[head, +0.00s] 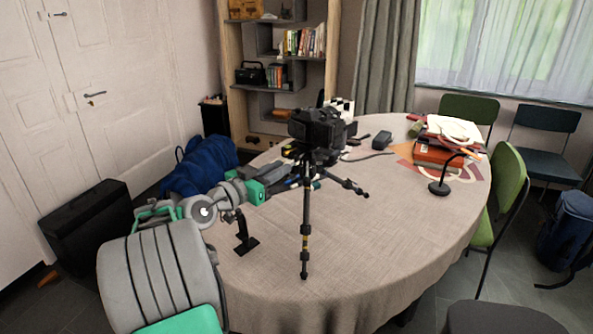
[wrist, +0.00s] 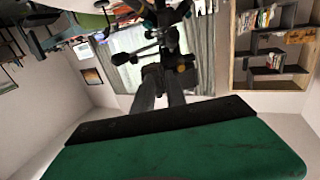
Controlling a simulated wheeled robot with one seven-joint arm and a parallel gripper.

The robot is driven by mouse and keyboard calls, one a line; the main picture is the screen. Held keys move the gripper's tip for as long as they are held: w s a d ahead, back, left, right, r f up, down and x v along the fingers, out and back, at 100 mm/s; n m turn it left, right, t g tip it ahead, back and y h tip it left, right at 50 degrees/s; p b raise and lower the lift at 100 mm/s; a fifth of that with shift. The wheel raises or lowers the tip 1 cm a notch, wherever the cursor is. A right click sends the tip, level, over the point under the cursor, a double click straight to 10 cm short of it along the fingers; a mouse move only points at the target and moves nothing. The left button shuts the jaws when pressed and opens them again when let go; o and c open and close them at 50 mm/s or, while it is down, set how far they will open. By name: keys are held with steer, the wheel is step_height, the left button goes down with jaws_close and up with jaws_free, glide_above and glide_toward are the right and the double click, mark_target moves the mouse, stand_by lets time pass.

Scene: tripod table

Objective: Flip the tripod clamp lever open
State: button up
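A black tripod (head: 306,224) stands on the round table with a black camera (head: 318,128) on its head. The tripod's dark upper parts also show in the wrist view (wrist: 146,52), close beyond the fingertips. My gripper (head: 293,184) reaches in from the left, just below the camera and beside the tripod's upper legs. In the wrist view, my gripper's two dark fingers (wrist: 164,72) are close together, and any gap or contact between them is unclear. The clamp lever is too small and dark to make out, and its position cannot be told.
The table (head: 365,235) has a beige cloth and clear room at front right. Books (head: 437,155) and a small black lamp (head: 440,187) sit at the right. A dark stand (head: 244,240) is near my arm. Chairs (head: 508,195) are around the right side.

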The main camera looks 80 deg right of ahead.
mark_target(295, 159)
steer(key=x, duration=0.7)
steer(key=shift+s+d+r+p, duration=0.1)
steer(key=shift+d+r+p, duration=0.1)
steer(key=shift+p, duration=0.2)
steer(key=shift+c, duration=0.4)
jaws_close()
